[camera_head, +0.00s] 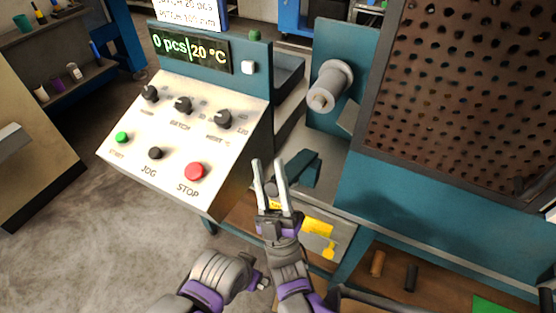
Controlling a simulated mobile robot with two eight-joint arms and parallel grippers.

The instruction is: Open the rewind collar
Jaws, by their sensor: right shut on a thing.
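A grey spool-like cylinder (331,84) with a flange and a pale round end sticks out from the teal upright panel right of the console. I cannot tell which part of it is the rewind collar. My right gripper (269,166) is in front of the machine, below and left of the cylinder and apart from it. Its two fingers stand apart around the dark end of a teal block (303,170), and it is shut on that end; the exact contact is small and unclear. My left gripper (262,283) is low in the view, mostly hidden behind its own wrist.
The slanted control console (187,140) with knobs, green and red buttons and a display (190,48) stands at the left. A perforated brown guard (465,90) fills the right. A lower shelf (395,280) holds small cylinders. The floor at left is clear.

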